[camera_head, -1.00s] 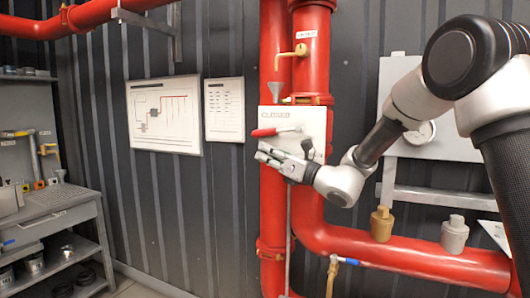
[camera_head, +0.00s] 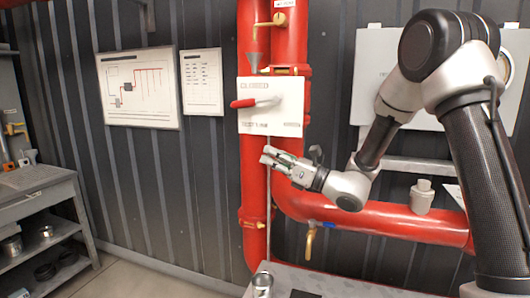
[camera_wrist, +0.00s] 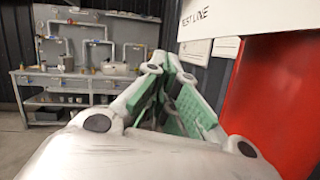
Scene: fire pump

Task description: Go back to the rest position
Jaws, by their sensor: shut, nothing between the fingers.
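My gripper (camera_head: 268,156) is in front of the vertical red pipe, below the white test-line panel (camera_head: 270,117). It points left and looks shut and empty. The red lever (camera_head: 243,103) on the panel is horizontal, its handle to the left; the gripper is below and apart from it. In the wrist view the gripper's green-padded fingers (camera_wrist: 166,60) come together at the tips with nothing between them. The words "TEST LINE" show on the white panel (camera_wrist: 278,20) at upper right in that view.
Red pipes (camera_head: 400,222) run beside and below my arm. A grey wall cabinet (camera_head: 365,75) is behind the arm. A workbench with shelves (camera_head: 38,190) stands at left and also shows in the wrist view (camera_wrist: 80,78). Open floor (camera_head: 150,280) lies between bench and pipes.

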